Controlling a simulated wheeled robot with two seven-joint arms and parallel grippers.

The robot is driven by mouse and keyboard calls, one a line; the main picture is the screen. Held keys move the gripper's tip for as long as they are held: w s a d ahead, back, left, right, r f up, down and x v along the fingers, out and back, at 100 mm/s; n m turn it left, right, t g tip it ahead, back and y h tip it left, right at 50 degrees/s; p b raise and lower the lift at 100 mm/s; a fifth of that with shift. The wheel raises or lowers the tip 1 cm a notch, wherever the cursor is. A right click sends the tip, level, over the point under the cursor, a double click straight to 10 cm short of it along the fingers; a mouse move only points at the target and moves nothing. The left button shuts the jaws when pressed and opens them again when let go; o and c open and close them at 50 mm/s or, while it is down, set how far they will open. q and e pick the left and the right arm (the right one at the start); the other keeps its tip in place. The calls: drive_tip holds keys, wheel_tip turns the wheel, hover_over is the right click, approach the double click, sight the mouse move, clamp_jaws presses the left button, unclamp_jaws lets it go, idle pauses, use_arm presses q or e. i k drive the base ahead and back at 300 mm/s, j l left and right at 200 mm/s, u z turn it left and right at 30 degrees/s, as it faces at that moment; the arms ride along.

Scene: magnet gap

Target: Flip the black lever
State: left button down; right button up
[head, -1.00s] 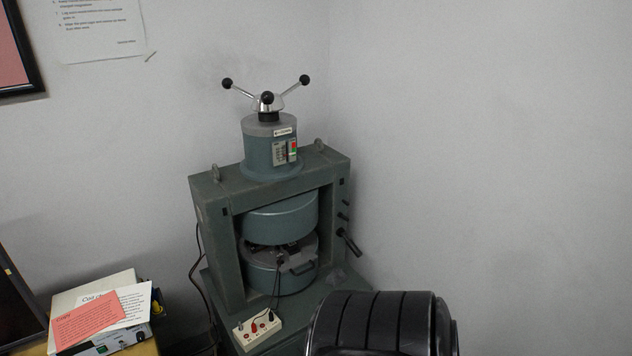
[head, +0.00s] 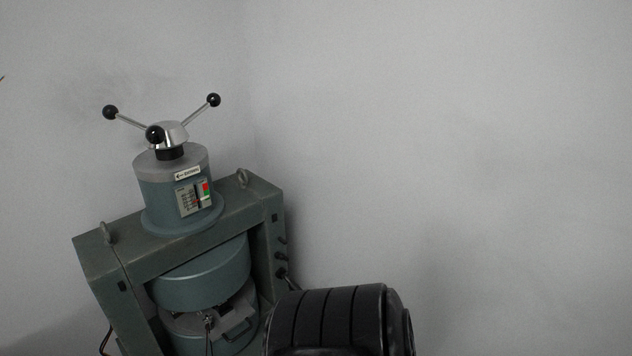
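A grey-green magnet machine (head: 97,262) stands at the left in the head view. On its right side is a short black lever (head: 284,274), low on the frame. Only its upper part shows, because a black banded part of my own body covers the rest. Smaller black knobs (head: 281,240) sit above it on the same side. Neither of my grippers is in view.
A three-armed silver handle (head: 171,133) with black ball ends tops the machine's round column (head: 160,196). Two round pole pieces with a narrow gap sit inside the frame. Bare grey wall (head: 450,130) fills the right.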

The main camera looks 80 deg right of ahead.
sight(291, 284)
drive_tip(key=l+z, duration=0.15)
drive_tip(key=z, duration=0.35)
drive_tip(key=l+z, duration=0.1)
drive_tip(key=z, duration=0.35)
drive_tip(key=i+z, duration=0.15)
drive_tip(key=z, duration=0.35)
drive_tip(key=l+z, duration=0.1)
drive_tip(key=z, duration=0.35)
drive_tip(key=i+z, duration=0.15)
drive_tip(key=z, duration=0.35)
